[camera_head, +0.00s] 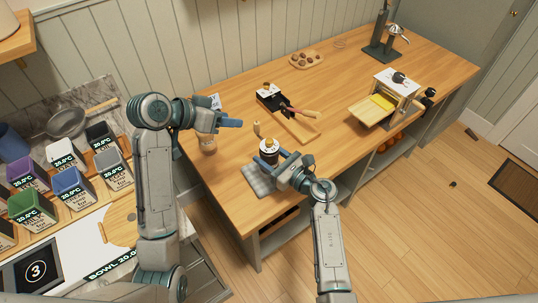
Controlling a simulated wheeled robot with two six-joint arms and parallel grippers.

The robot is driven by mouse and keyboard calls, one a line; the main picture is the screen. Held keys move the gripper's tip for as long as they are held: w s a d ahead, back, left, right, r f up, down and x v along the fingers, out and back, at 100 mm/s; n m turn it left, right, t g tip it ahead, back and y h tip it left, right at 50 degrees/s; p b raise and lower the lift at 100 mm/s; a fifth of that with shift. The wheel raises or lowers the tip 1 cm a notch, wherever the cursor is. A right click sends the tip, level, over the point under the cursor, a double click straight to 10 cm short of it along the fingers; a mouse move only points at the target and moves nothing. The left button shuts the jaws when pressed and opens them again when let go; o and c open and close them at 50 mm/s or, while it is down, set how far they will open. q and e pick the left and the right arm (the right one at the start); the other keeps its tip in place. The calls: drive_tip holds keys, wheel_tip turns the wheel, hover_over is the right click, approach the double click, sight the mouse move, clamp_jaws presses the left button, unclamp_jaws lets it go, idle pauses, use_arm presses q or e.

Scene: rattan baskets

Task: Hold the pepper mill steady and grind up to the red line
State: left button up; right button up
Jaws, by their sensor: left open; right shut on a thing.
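The pepper mill (269,146) is a dark body with a white top, a tan knob and what looks like a crank handle (257,129) at its upper left. It appears upright on the wooden table, at the far edge of a grey checked cloth (256,182). My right gripper (272,164) is shut on the mill low on its body and hides part of it. My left gripper (232,122) is open and empty, up and to the left of the mill, apart from it. I cannot make out a red line.
A small brown jar (208,146) stands below my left gripper. A black device with a wooden-handled tool (290,110) lies behind the mill. A pasta machine (394,84) is at the right, a bun board (307,60) at the back. Labelled bins (68,185) line the left counter. The front-right tabletop is clear.

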sight(257, 122)
use_arm(q)
drive_tip(key=shift+w+d+f+n+t+h, duration=0.25)
drive_tip(key=shift+w+d+f+n+t, duration=0.6)
drive_tip(key=shift+n, duration=4.8)
drive_tip(key=shift+w+d+f+n+t+h, duration=0.35)
drive_tip(key=shift+w+d+f+n, duration=0.95)
drive_tip(key=shift+n, duration=4.4)
drive_tip(key=shift+w+d+f+n+t+h, duration=0.2)
drive_tip(key=shift+w+d+f+n+t, duration=0.9)
drive_tip(key=shift+n, duration=4.55)
drive_tip(key=shift+s+d+f+g, duration=0.4)
drive_tip(key=shift+s+f+g, duration=0.05)
drive_tip(key=shift+s+g, duration=0.05)
drive_tip(key=c, duration=0.9)
